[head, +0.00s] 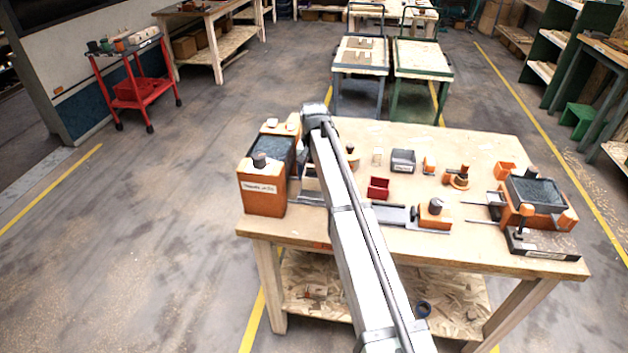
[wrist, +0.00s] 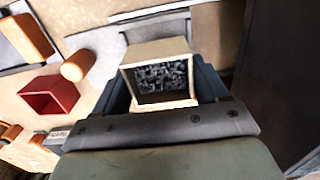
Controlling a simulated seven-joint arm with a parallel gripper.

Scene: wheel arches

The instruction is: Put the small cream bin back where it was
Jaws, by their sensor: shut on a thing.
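The small cream bin (wrist: 157,49) is in the wrist view, between the dark fingers of my gripper (wrist: 161,78). My gripper is shut on it. Its open side faces the camera and shows dark grey bits inside. In the head view my arm covers most of the gripper and bin, near the left end of the workbench (head: 463,252). I cannot tell whether the bin touches the bench top.
An orange machine block (head: 263,187) stands close at the left. A red bin (head: 378,188), a dark grey bin (head: 403,160) and an orange-and-grey fixture (head: 434,212) are right of my arm. Another orange machine (head: 540,193) is at the right end.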

